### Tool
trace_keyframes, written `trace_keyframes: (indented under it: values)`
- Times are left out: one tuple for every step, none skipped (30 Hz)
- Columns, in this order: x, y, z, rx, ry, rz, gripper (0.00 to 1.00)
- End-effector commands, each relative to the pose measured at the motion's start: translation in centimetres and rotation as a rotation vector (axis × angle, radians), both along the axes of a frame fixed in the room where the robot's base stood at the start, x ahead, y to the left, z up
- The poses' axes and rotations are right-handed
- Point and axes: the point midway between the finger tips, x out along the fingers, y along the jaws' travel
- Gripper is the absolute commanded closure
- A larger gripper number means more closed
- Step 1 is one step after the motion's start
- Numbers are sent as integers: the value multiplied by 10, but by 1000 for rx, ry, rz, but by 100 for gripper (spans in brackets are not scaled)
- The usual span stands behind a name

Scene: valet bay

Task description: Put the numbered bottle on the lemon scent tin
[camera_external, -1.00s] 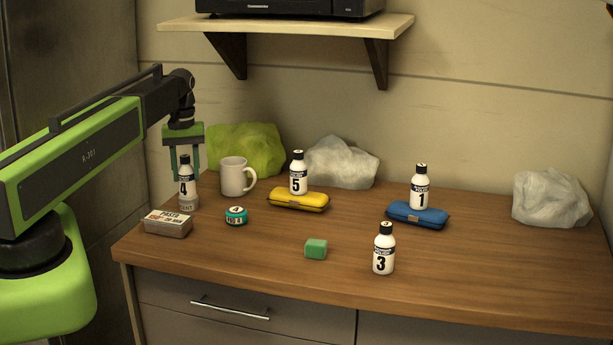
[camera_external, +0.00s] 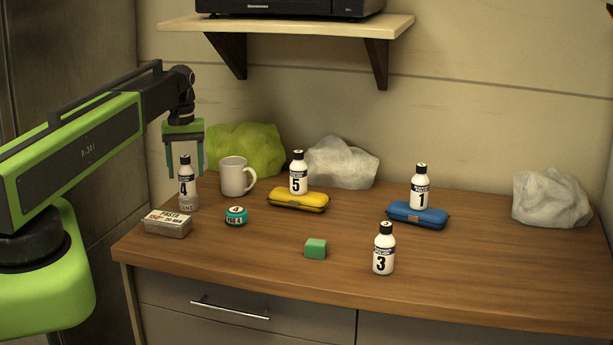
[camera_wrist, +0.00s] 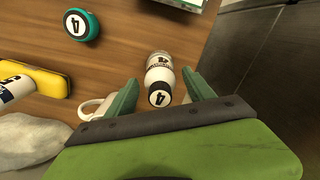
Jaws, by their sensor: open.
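A white bottle with a black cap and the number 4 (camera_external: 186,188) stands upright on a pale tin (camera_external: 188,205) at the left of the counter. Only part of the tin's lettering shows, ending in "ENT". My gripper (camera_external: 185,174) is open, with its fingers pointing down on either side of the bottle's top, apart from it.
Bottle 5 (camera_external: 298,178) stands on a yellow case (camera_external: 298,203), bottle 1 (camera_external: 420,193) on a blue case (camera_external: 418,218).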

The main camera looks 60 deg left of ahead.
Motion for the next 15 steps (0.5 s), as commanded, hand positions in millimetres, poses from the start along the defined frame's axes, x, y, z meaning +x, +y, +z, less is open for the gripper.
trace_keyframes:
  values:
    - [0,0,14,0,0,0,38]
    - [0,0,20,0,0,0,38]
    - [0,0,27,0,0,0,38]
    - [0,0,33,0,0,0,38]
    - [0,0,39,0,0,0,38]
    - [0,0,47,0,0,0,38]
    - [0,0,52,0,0,0,38]
    - [0,0,57,0,0,0,38]
    - [0,0,63,0,0,0,38]
    - [0,0,66,0,0,0,38]
    - [0,0,68,0,0,0,38]
    - [0,0,69,0,0,0,38]
    - [0,0,70,0,0,0,38]
    - [0,0,70,0,0,0,38]
    - [0,0,69,0,0,0,38]
